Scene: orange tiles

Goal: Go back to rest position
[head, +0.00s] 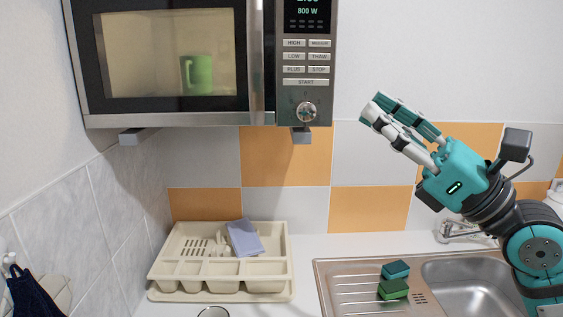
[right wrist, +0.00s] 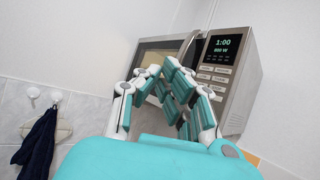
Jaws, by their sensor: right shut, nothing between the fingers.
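My right gripper (head: 376,108) is shut and empty, raised in front of the tiled wall to the right of the microwave (head: 258,60). It points up and left toward the microwave without touching it. In the right wrist view its teal and white fingers (right wrist: 169,80) are closed together, with the microwave (right wrist: 236,85) behind them. The microwave door looks shut in the head view, and a green mug (head: 197,74) shows behind its window. The display is lit. My left gripper is not in either view.
A beige dish rack (head: 165,268) with a bluish item (head: 244,238) stands on the counter. The steel sink (head: 335,290) carries two sponges (head: 394,280), with a tap (head: 455,230) behind. A dark cloth (head: 35,295) hangs at left. Open air lies between gripper and counter.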

